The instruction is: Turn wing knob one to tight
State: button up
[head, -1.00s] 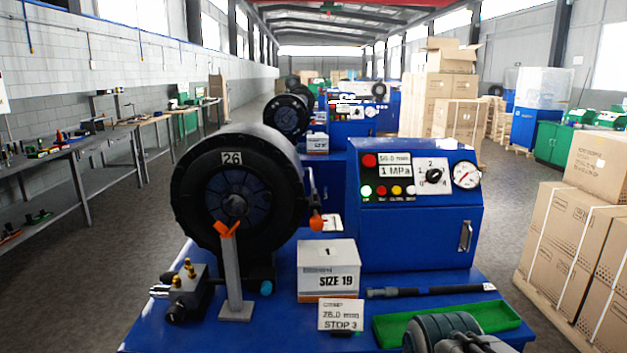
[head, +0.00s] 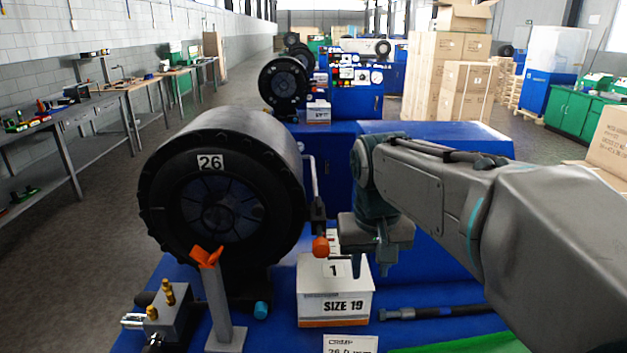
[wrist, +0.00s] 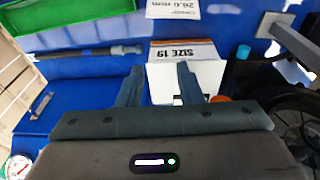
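An orange wing knob (head: 207,257) sits on top of a grey upright post (head: 222,315), in front of the black crimper head marked 26 (head: 222,195). Its wings rise in a tilted V. My gripper (head: 371,268) points down, right of the post and clear of the knob. It is beside the white SIZE 19 box (head: 335,300), near its right edge. In the wrist view my gripper (wrist: 160,82) has its fingers apart with nothing held between them; the box (wrist: 190,75) lies beyond. The wing knob is not visible there.
A lever with an orange end (head: 320,246) hangs between the crimper head and my gripper. A brass-fitted block (head: 165,318) stands left of the post. A black hose piece (head: 440,312) and green tray (wrist: 60,25) lie to the right of the box. My arm hides the control panel.

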jog(key=g+p, duration=0.2)
jog(key=p, duration=0.6)
send_near(319, 201)
notch_tip(319, 201, down, 9)
jog(key=shift+d, duration=0.15)
grip_shut()
